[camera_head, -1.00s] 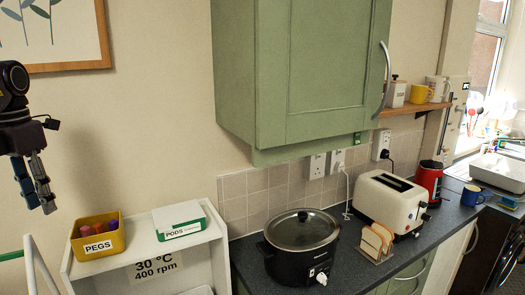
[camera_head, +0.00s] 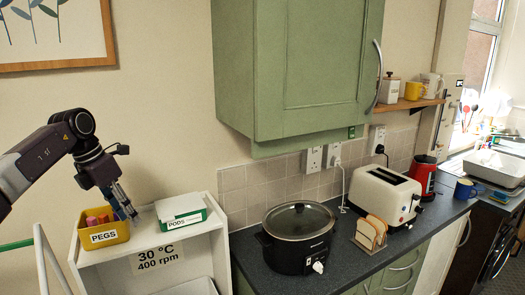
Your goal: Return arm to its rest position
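My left arm comes in from the left, and its gripper (camera_head: 128,213) points down with its fingertips by the right end of the yellow PEGS box (camera_head: 104,236). The fingers look close together from this side; I cannot tell whether they are shut, and I see nothing clearly held. Whether the fingertips touch the box or its contents is unclear. Several reddish pegs (camera_head: 97,219) lie in the box. My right gripper is not in view.
A white and green PODS box (camera_head: 183,220) stands right of the gripper on the white shelf unit (camera_head: 204,252). The dark worktop carries a slow cooker (camera_head: 298,238), a toast rack (camera_head: 370,236) and a cream toaster (camera_head: 383,196). A green cupboard (camera_head: 312,70) hangs above. The wall area above the boxes is clear.

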